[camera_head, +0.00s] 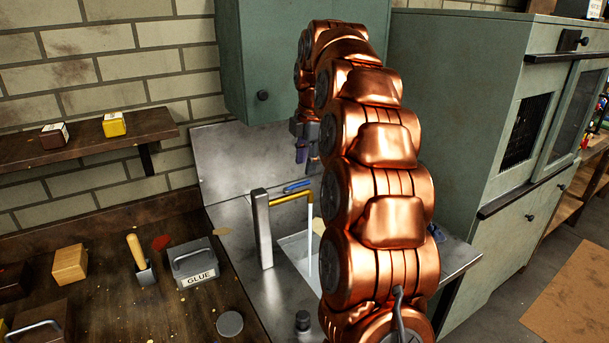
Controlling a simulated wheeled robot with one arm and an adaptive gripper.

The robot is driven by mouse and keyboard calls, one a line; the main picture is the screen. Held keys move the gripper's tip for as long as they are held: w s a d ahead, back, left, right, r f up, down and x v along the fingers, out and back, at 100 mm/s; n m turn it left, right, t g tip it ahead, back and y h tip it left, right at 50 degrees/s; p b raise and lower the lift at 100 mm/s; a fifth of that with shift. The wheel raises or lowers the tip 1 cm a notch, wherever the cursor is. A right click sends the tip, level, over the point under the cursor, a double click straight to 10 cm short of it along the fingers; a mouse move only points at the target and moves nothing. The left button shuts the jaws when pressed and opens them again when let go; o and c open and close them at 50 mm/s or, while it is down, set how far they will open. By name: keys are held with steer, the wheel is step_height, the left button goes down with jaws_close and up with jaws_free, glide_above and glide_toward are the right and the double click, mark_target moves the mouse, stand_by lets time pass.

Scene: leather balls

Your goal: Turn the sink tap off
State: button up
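The sink tap (262,228) is an upright grey metal post beside the basin, with a brass-coloured spout (290,197) reaching right. A pale stream of water (310,245) falls from the spout into the sink basin (295,245). A small blue piece (298,186), perhaps a handle, shows just behind the spout. My gripper (307,160) hangs above and behind the spout, apart from the tap. Its dark fingers are small in view and partly hidden by my copper arm, so I cannot tell how far apart they are. My arm also hides the right part of the basin.
A green wall cabinet (262,60) hangs close behind my gripper, and a large green cabinet (450,130) stands right. A wooden shelf (85,140) juts from the brick wall at left. A glue box (192,264) and brush (140,260) lie on the worktop.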

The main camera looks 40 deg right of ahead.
mark_target(303, 182)
steer(key=shift+w+d+f+p, duration=0.1)
steer(key=shift+w+f+p, duration=0.1)
steer(key=shift+f, duration=0.65)
steer(key=shift+w+a+f+p, duration=0.1)
steer(key=shift+w+f+p, duration=0.05)
steer(key=shift+f, duration=0.75)
steer(key=shift+w+d+f+p, duration=0.1)
steer(key=shift+w+f+p, duration=0.1)
steer(key=shift+f, duration=0.65)
jaws_close()
